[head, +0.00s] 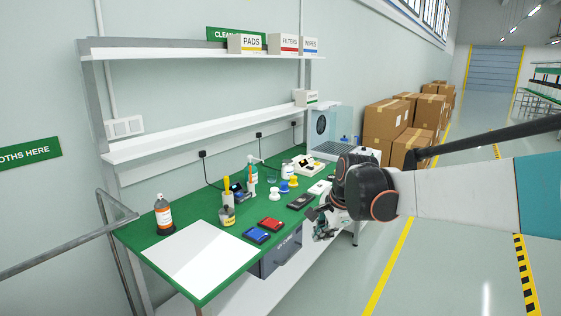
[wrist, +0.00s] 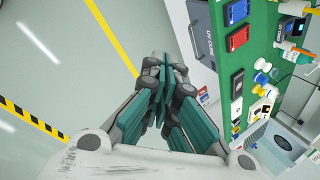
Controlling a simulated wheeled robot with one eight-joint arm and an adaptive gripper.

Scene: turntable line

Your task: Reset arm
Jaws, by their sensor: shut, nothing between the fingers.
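My gripper (head: 322,226) is at the front right edge of the green workbench (head: 185,234) in the head view. In the wrist view my gripper (wrist: 164,72) points over the grey floor beside the bench, with its teal-padded fingers together and nothing between them. My arm reaches in from the right side of the head view, with a dark rounded wrist joint and a white and teal link.
Shelves (head: 200,134) rise behind. Cardboard boxes (head: 386,122) stand beyond. The floor (head: 450,240) at right is clear.

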